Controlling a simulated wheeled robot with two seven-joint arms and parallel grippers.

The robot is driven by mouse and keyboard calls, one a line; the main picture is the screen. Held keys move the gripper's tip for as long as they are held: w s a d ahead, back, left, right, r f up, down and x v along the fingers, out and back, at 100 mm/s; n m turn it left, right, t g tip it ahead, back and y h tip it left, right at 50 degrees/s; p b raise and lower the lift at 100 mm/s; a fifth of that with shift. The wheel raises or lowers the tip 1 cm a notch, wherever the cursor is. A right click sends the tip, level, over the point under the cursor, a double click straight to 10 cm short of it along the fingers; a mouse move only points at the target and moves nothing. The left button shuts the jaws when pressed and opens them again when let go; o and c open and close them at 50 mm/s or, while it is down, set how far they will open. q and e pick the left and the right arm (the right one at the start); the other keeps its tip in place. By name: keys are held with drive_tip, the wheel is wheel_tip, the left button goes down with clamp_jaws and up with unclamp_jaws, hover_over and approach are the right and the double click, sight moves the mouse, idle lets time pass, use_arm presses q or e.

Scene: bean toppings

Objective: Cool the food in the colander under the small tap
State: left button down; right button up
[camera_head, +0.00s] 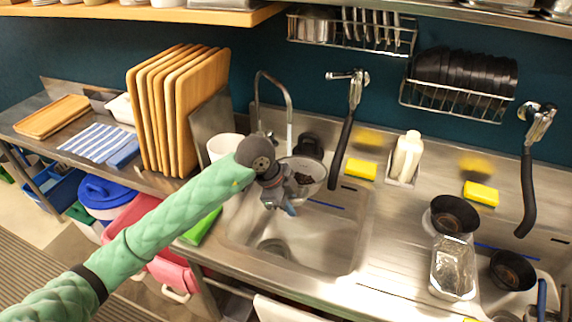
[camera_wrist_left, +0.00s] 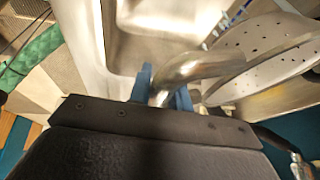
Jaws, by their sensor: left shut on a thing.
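The metal colander (camera_head: 308,168) is over the left sink basin, with dark food in it. Its perforated bowl (camera_wrist_left: 262,45) shows at the right of the left wrist view, with the curved metal handle (camera_wrist_left: 195,66) reaching toward my fingers. My left gripper (camera_head: 287,207) is shut on this handle, with its blue fingertips on either side of it in the left wrist view (camera_wrist_left: 163,90). The small tap (camera_head: 288,95), a thin gooseneck, rises behind the colander. The gripper and wrist hide part of the colander. My right gripper is not in view.
The sink basin (camera_head: 310,235) is open below the colander. Wooden boards (camera_head: 165,110) stand at the left, near a white container (camera_head: 222,147). A black-handled spray tap (camera_head: 341,150), a yellow sponge (camera_head: 361,169) and a bottle (camera_head: 407,156) are to the right.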

use_arm(q)
drive_tip(key=shift+r, duration=0.1)
idle(0.4)
drive_tip(key=shift+s+d+r+p, duration=0.15)
drive_tip(key=shift+s+r+p, duration=0.3)
drive_tip(key=shift+r+p, duration=0.2)
drive_tip(key=shift+s+d+r+p, duration=0.15)
drive_tip(key=shift+s+r+p, duration=0.45)
drive_tip(key=shift+r, duration=0.2)
drive_tip(key=shift+s+d+r+p, duration=0.15)
drive_tip(key=shift+s+r+p, duration=0.3)
drive_tip(key=shift+s+r, duration=0.45)
drive_tip(key=shift+r, duration=0.1)
